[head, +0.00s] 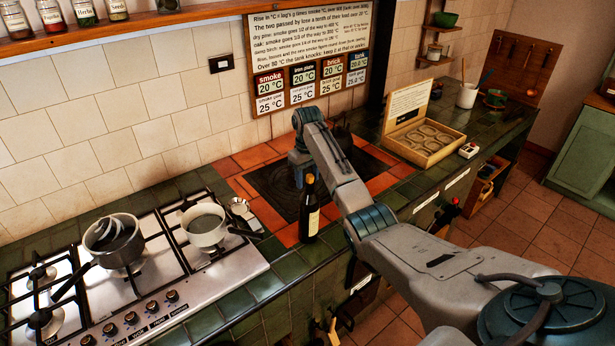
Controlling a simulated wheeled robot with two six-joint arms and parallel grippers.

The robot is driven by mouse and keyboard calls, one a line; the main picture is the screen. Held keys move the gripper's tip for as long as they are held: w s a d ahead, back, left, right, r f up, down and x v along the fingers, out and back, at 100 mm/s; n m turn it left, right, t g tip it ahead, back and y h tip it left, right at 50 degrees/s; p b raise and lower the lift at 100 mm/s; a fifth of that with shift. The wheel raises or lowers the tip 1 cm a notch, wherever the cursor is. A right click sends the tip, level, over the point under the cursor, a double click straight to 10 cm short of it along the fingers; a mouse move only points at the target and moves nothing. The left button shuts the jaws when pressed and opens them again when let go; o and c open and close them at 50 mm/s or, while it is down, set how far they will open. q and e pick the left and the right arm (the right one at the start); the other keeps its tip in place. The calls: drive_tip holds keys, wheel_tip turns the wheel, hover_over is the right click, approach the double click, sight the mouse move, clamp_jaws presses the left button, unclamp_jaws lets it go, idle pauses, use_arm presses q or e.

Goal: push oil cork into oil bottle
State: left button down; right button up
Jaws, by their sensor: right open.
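A dark bottle (309,212) with a pale label stands upright on the front edge of the tiled hearth counter. It looks like the oil bottle. A cork is too small to make out at its neck. My right arm reaches in from the lower right, and its right gripper (299,178) points down over the dark hearth plate, just behind the bottle's neck in the picture. It is open, though its fingertips are small and partly hidden. I cannot tell whether it touches the bottle. My left gripper is out of view.
A gas hob (215,278) with a saucepan (113,240) and a white pan (204,225) lies to the left. A wooden box (424,142) with round slots stands to the right. The dark hearth plate (270,190) is framed by orange tiles. A sign (310,50) hangs behind.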

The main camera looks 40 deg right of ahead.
drive_tip(key=shift+o, duration=1.2)
drive_tip(key=o, duration=0.9)
drive_tip(key=shift+d, duration=0.1)
drive_tip(key=shift+s+d, duration=0.1)
drive_tip(key=shift+s, duration=0.8)
drive_tip(key=shift+s, duration=0.15)
drive_tip(key=shift+s, duration=1.15)
